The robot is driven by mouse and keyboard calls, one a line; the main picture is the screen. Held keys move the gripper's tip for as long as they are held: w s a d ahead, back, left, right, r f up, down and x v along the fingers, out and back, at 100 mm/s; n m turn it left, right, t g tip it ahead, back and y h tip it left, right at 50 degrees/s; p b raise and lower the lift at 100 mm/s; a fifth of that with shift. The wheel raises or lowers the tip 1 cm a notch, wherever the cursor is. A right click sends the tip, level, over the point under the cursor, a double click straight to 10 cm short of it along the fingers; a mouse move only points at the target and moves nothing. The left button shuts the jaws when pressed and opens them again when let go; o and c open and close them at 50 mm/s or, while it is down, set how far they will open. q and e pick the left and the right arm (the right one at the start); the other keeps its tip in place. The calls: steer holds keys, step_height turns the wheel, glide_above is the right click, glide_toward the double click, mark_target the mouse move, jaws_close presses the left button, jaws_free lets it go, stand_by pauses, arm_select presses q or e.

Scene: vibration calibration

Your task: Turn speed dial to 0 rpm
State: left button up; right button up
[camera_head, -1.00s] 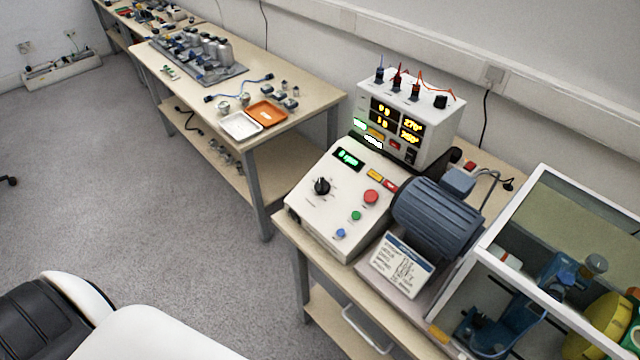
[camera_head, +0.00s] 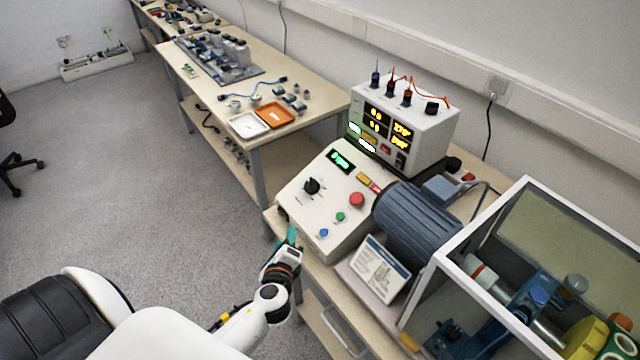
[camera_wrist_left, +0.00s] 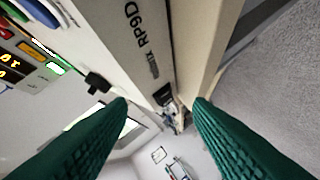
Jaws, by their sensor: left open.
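The speed dial (camera_head: 311,186) is a black knob on the sloped white face of the control box (camera_head: 300,212). A green-lit display (camera_head: 342,161) sits above it; its text is too small to read surely. My left gripper (camera_head: 291,236), with teal fingers, is in front of and below the box's near left corner, apart from the dial. In the left wrist view, the fingers stand wide apart with nothing between them (camera_wrist_left: 160,112). A black knob, seemingly the dial (camera_wrist_left: 97,83), shows beyond the left finger there. My right gripper is not in view.
Red (camera_head: 356,199), green (camera_head: 340,216) and blue (camera_head: 323,232) buttons sit on the same face. A blue motor (camera_head: 425,222) stands right of the box, with a sign (camera_head: 378,268) in front. A clear-sided enclosure (camera_head: 560,215) is at the right. Floor left of the bench is open.

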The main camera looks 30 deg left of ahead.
mark_target(308, 183)
arm_select(q)
steer(key=w+d+r+m+t+h, duration=0.1)
steer(key=w+r+m+t, duration=0.35)
steer(key=r+m, duration=0.4)
steer(key=shift+m+g, duration=0.25)
steer(key=shift+m, duration=0.3)
steer(key=x, duration=0.4)
steer(key=f+x, duration=0.1)
steer(key=x, duration=0.3)
steer(key=f+x, duration=0.1)
steer(key=x, duration=0.3)
steer(key=shift+w+d+f+p, duration=0.1)
steer(key=shift+d+f+p, duration=0.1)
steer(key=shift+p, duration=0.15)
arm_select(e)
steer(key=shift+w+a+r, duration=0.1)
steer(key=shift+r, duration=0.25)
arm_select(q)
steer(key=shift+r, duration=0.1)
steer(key=shift+c, duration=0.4)
steer(key=c, duration=0.9)
jaws_close()
